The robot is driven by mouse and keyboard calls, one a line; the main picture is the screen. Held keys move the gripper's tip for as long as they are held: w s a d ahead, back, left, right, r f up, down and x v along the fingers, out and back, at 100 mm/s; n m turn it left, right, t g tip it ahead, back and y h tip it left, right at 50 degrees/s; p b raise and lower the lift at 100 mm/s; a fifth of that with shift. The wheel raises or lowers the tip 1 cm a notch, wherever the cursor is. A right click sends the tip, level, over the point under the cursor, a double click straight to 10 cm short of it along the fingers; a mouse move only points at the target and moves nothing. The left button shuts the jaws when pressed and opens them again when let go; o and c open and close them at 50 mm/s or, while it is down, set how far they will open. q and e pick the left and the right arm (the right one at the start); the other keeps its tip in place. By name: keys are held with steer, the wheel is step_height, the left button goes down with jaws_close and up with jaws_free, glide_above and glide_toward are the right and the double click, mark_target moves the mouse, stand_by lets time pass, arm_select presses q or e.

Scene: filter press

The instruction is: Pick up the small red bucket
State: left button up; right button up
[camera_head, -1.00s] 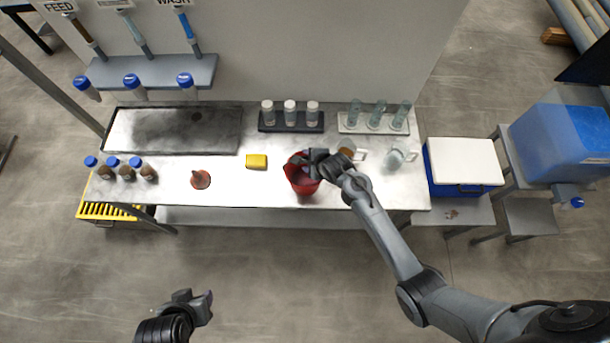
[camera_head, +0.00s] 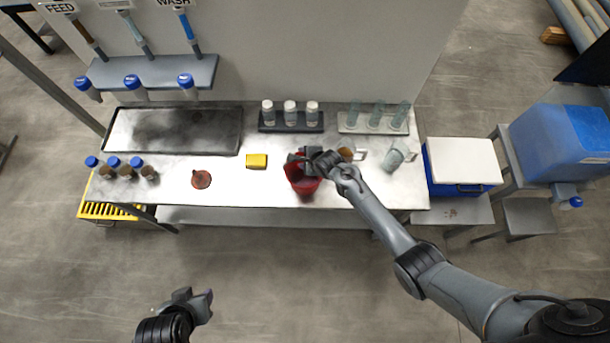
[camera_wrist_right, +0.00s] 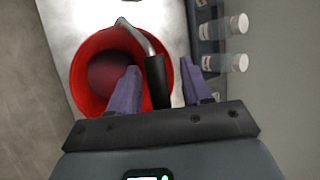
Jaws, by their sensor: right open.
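The small red bucket (camera_head: 304,186) stands on the metal bench near its front edge; it also shows in the right wrist view (camera_wrist_right: 83,64). Its wire handle with a black grip (camera_wrist_right: 156,80) crosses the rim in the wrist view. My right gripper (camera_head: 304,158) is over the bucket's far rim. In the wrist view its two purple-grey fingers (camera_wrist_right: 158,84) are open, one on each side of the black grip. I cannot tell whether they touch it. My left gripper (camera_head: 196,300) is low in the head view, away from the bench, and its jaw opening is unclear.
Clear beakers (camera_head: 395,158) are to the right, near my right forearm. The bench front edge is close.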

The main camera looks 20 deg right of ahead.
jaws_close()
steer(key=shift+r, duration=0.15)
stand_by(0.4)
